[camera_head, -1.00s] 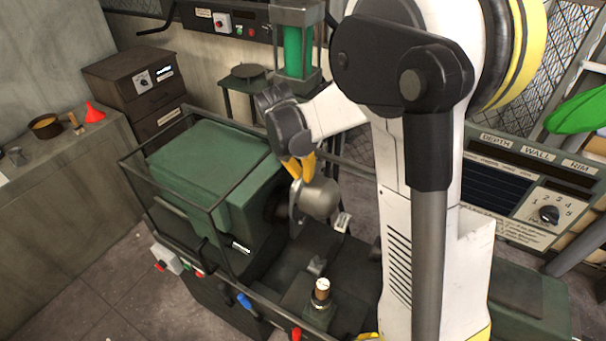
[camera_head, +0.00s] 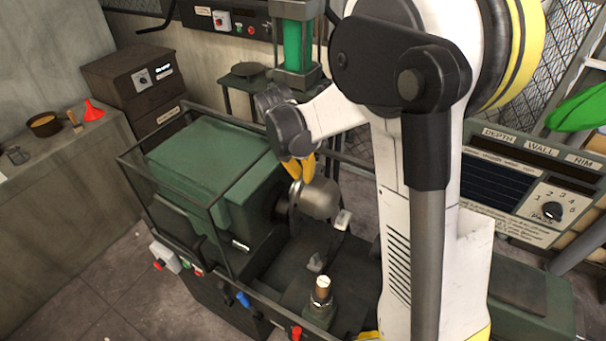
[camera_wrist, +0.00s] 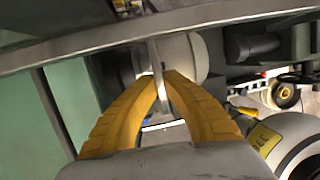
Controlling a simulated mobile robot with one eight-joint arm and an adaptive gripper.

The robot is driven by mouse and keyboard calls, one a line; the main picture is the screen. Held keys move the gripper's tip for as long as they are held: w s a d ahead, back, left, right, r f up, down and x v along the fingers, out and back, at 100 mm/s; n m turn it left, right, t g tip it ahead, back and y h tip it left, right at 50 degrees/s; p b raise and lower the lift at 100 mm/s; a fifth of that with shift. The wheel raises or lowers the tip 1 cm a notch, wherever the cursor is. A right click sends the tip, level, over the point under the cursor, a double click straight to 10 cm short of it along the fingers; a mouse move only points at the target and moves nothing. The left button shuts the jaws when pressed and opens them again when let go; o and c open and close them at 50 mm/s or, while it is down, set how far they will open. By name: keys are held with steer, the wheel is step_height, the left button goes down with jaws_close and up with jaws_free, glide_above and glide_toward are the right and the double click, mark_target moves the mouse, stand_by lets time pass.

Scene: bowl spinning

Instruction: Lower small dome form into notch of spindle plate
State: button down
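The small dome form (camera_head: 319,199), a grey metal dome with a thin flange, hangs over the lathe bed just right of the dark spindle end (camera_head: 281,208). My gripper (camera_head: 300,179) reaches down from above with its yellow fingers at the flange side of the form. In the wrist view the two fingertips (camera_wrist: 163,78) close on a thin upright flange, with a pale round body behind it. The flange stands close to the spindle end. I cannot tell whether they touch, and the notch of the spindle plate cannot be made out.
The green headstock (camera_head: 205,160) with a dark guard frame (camera_head: 215,215) around it stands to the left. A tailstock post with a brass-coloured cap (camera_head: 322,287) rises from the bed in front. A control panel (camera_head: 520,185) is at the right.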

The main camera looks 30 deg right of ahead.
mark_target(302, 190)
steer(key=shift+f+b, duration=0.6)
steer(key=shift+f, duration=0.15)
steer(key=shift+w+a+f+b, duration=0.1)
steer(key=shift+w+f+b, duration=0.1)
steer(key=shift+f+b, duration=0.15)
steer(key=shift+f, duration=0.1)
steer(key=shift+f+b, duration=0.35)
steer(key=shift+b, duration=0.1)
stand_by(0.8)
steer(key=shift+f+b, duration=0.35)
steer(key=shift+f, duration=0.05)
steer(key=shift+f+b, duration=0.35)
steer(key=shift+f, duration=0.05)
steer(key=shift+f+b, duration=0.6)
steer(key=shift+f, duration=0.15)
steer(key=shift+f, duration=0.3)
steer(key=shift+f+b, duration=1.1)
steer(key=shift+b, duration=0.05)
